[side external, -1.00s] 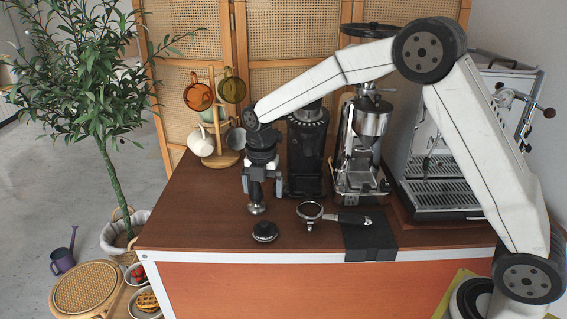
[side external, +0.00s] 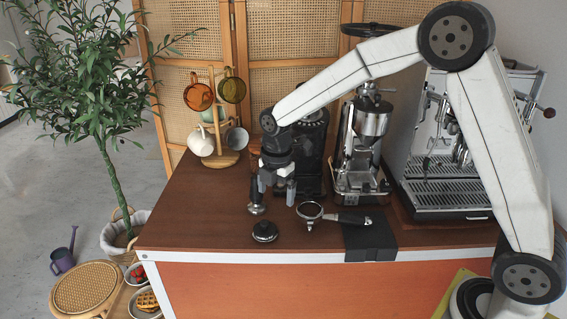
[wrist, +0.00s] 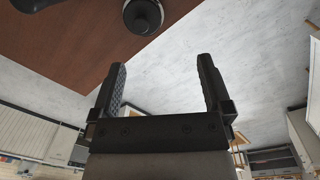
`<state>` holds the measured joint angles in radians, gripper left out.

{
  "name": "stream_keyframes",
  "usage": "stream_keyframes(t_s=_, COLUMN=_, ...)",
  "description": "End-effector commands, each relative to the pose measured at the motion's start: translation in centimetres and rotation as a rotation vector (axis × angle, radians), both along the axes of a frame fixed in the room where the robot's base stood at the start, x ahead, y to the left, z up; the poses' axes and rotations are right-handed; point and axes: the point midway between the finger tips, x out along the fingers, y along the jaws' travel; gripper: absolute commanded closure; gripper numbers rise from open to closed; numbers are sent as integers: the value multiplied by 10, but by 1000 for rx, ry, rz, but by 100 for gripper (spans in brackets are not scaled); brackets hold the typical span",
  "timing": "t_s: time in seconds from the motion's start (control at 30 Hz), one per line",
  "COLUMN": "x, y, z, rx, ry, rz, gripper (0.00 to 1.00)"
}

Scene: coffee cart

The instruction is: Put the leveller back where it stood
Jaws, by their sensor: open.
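The leveller (side external: 264,231), a low black disc, sits flat on the brown counter near its front edge. In the wrist view a round dark object with a paler centre (wrist: 143,14) at the top appears to be the leveller. My gripper (side external: 277,198) points down behind the leveller, in the side view slightly to its right and apart from it. In the wrist view its two black fingers (wrist: 160,75) are spread with nothing between them. A tamper (side external: 257,208) with a metal base stands upright just left of my gripper, partly covered by it.
A portafilter (side external: 312,213) lies right of the leveller, its handle over a black mat (side external: 369,240). The counter's left part (side external: 185,220) is clear.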

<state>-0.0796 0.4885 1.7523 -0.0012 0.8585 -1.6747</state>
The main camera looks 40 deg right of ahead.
Motion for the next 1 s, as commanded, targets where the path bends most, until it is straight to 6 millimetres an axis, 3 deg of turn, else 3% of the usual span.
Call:
stream_keyframes(t_s=0.8, x=-140, y=-31, z=-15, rx=155, ry=-120, rz=-1336, gripper=0)
stream_keyframes(t_s=1.0, x=-170, y=-35, z=-22, rx=208, ry=-133, rz=-1603, gripper=0)
